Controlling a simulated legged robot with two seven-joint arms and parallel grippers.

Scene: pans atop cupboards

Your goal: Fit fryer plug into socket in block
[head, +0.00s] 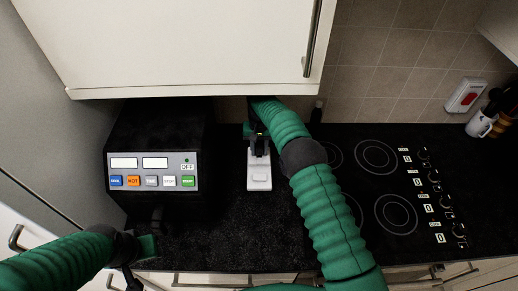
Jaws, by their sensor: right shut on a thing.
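The fryer (155,150) is a black box with a silver control panel, on the left of the dark worktop. The white socket block (259,176) lies on the worktop to its right. My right gripper (257,132) is over the block's far end, shut on the small dark fryer plug. The plug is mostly hidden by the gripper, and I cannot tell whether it touches or sits in the socket. My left gripper (145,244) is low at the front left, in front of the fryer; its finger opening does not show clearly.
A white wall cupboard (180,40) overhangs the back of the worktop, close above my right wrist. A hob (390,190) with knobs is at right. A red-and-white wall switch (464,95) and a utensil holder (480,124) are at far right. Worktop in front of the block is clear.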

